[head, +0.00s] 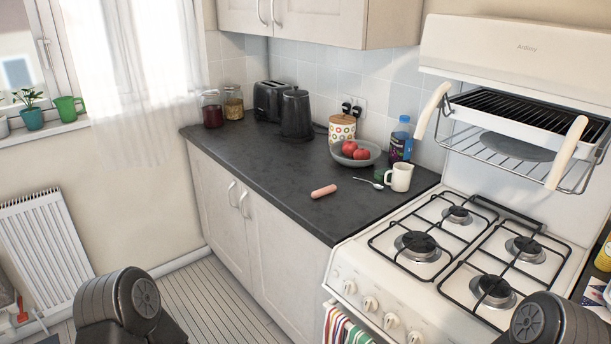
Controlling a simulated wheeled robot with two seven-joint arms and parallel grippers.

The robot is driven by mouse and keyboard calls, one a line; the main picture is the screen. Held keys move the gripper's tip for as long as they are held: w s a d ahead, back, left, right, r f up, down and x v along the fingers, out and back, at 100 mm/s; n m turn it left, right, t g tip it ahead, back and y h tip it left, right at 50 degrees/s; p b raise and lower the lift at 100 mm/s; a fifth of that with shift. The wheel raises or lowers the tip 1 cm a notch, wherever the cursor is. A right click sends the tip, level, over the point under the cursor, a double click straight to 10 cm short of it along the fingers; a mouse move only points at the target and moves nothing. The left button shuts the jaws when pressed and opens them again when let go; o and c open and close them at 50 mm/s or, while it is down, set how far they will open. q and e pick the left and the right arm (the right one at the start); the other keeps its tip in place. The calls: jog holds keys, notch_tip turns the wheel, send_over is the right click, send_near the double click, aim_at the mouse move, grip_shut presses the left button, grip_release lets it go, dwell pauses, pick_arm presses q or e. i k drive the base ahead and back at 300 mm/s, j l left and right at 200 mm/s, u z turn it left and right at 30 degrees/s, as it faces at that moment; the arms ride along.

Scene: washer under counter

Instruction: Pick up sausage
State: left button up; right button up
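A pink sausage (323,191) lies on the dark countertop (270,172), close to its front edge and left of the stove. Nothing covers it. Parts of my two arms show as dark rounded links at the bottom left and bottom right. Neither of my grippers is in view, and nothing of mine is near the sausage.
A spoon (369,183), a white jug (399,177) and a bowl (371,157) of red fruit stand right of and behind the sausage. A kettle (296,114), toaster (270,99) and jars are farther back. The gas stove (345,257) adjoins on the right. Counter left of the sausage is clear.

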aim_at(321, 192)
jog(key=i+j, duration=0.2)
jog(key=j+z, duration=0.1)
jog(key=z, duration=0.35)
jog(key=i+j+z, duration=0.1)
jog(key=z, duration=0.35)
jog(key=j+z, duration=0.15)
jog(key=z, duration=0.25)
jog(key=j+z, duration=0.1)
jog(key=z, duration=0.35)
jog(key=j+z, duration=0.2)
jog(key=j, duration=0.25)
jog(key=k+j+z, duration=0.2)
jog(key=j, duration=0.2)
jog(key=j+z, duration=0.2)
jog(key=j, duration=0.25)
jog(key=k+j+z, duration=0.2)
jog(key=j, duration=0.2)
jog(key=k+j+z, duration=0.2)
jog(key=j, duration=0.15)
jog(key=k+j, duration=0.1)
jog(key=j, duration=0.2)
jog(key=k+j, duration=0.1)
jog(key=j, duration=0.2)
jog(key=k+j, duration=0.1)
jog(key=j, duration=0.2)
